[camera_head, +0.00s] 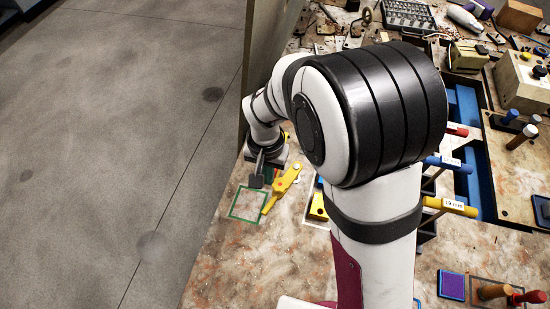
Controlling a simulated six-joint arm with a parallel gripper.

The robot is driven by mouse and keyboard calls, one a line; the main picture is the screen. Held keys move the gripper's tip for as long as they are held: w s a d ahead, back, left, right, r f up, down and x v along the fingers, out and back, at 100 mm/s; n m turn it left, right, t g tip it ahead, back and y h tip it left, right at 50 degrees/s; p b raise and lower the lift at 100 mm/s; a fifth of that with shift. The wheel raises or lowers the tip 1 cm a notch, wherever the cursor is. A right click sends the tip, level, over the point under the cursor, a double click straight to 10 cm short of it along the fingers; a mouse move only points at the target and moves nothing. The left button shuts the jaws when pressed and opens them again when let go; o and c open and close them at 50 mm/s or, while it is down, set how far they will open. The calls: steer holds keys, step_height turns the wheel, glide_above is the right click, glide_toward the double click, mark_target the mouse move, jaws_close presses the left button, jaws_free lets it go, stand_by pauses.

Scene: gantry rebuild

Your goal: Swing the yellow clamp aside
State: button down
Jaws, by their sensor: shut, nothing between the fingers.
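The yellow clamp (284,182) lies over the stained worktable (252,258), left of my arm. Its long yellow arm runs from upper right to lower left, and its lower tip reaches the right side of a green square outline (233,211) marked on the table. My gripper (256,181) is just left of the clamp, pointing down with its dark fingers shut and empty. It looks close to the clamp, but I cannot tell whether they touch. My arm stands in front of the table's middle and hides what is behind it.
A yellow block (318,207) sits right of the clamp, partly behind my arm. A grey panel (262,50) rises behind my gripper at the table's left edge. Colored-handled tools (450,206), a blue tray and boxes crowd the right. The table's front left is clear.

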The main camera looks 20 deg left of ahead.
steer(key=shift+s+d, duration=0.25)
steer(key=shift+d, duration=0.25)
steer(key=shift+s+d, duration=0.2)
steer(key=shift+d, duration=0.05)
step_height(320, 180, up, 9)
steer(key=shift+w+a, duration=0.15)
steer(key=shift+a, duration=0.15)
stand_by(0.5)
steer(key=s+d+r+m+y, duration=0.1)
steer(key=s+d+r+m, duration=0.1)
steer(key=s+d, duration=0.6)
steer(key=s+d+r+m, duration=0.2)
steer(key=s+d+m, duration=0.1)
steer(key=s+d, duration=0.4)
steer(key=shift+s+d+r+m+y, duration=0.3)
steer(key=shift+s+d+r+y, duration=0.1)
steer(key=shift+d, duration=0.6)
